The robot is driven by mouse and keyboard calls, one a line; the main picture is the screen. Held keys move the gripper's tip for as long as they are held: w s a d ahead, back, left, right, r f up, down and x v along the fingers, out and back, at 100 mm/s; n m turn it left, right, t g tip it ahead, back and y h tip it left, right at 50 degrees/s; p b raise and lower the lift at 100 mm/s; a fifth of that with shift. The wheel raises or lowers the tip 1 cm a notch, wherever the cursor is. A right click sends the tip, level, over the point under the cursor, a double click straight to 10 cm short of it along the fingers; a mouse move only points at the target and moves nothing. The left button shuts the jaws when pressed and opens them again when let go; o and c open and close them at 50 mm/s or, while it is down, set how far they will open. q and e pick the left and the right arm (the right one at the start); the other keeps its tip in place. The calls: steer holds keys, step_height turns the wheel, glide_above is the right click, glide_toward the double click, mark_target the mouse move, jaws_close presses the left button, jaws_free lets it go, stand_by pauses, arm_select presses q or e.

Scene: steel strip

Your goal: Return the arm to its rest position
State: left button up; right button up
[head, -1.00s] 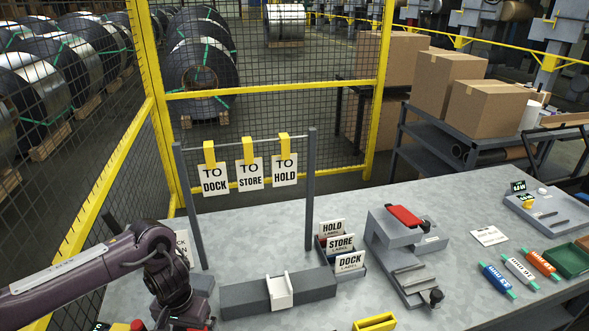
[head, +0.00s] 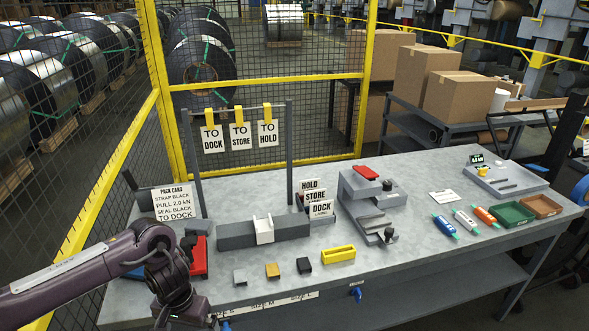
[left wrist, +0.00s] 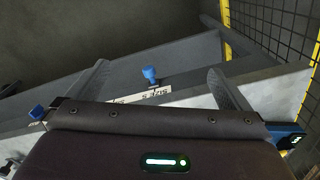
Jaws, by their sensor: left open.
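My left arm (head: 95,270) comes in from the left in the head view and bends down near the bench's front left edge. Its gripper is hardly visible there, low at the bottom of the picture. In the left wrist view my left gripper (left wrist: 160,88) has its two fingers wide apart with nothing held between them. Beyond them are the bench front with a marked white strip (left wrist: 150,96), a blue knob (left wrist: 150,74) and dark floor. My right gripper is not in view.
The grey bench (head: 400,205) holds a sign rack (head: 240,108), a grey bar with a white clip (head: 264,229), label cards (head: 321,208), a grey stand (head: 365,205), a yellow block (head: 338,254) and small blocks (head: 272,270). A red object (head: 199,258) and a card (head: 175,203) are close to my arm.

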arm_select(q)
steer(key=w+d+f+m+t+h+b, duration=0.1)
steer(key=w+d+f+h, duration=0.1)
steer(key=d+f, duration=0.4)
steer(key=w+d+f+m+h+b, duration=0.1)
steer(key=d+f+h+b, duration=0.15)
steer(key=d+f, duration=0.3)
step_height(320, 180, down, 15)
steer(key=s+d+t+h+b, duration=0.1)
steer(key=d+t+h+b, duration=0.1)
steer(key=s+a+f+n+t+y, duration=0.15)
steer(key=s+a+f, duration=0.25)
steer(key=s+f, duration=0.5)
steer(key=s+a+f+g+y+b, duration=0.1)
steer(key=s+a+f, duration=0.2)
steer(key=s, duration=0.7)
steer(key=s+a+f+g+y+b, duration=0.1)
steer(key=s+a+f+y, duration=0.1)
steer(key=s+f, duration=0.6)
steer(key=s+a+f+g+y+b, duration=0.1)
steer(key=s+a+f, duration=0.3)
steer(key=s, duration=0.8)
step_height(320, 180, down, 2)
steer(key=shift+s+f+y, duration=0.15)
steer(key=shift+s+y, duration=0.05)
steer(key=shift+y, duration=0.3)
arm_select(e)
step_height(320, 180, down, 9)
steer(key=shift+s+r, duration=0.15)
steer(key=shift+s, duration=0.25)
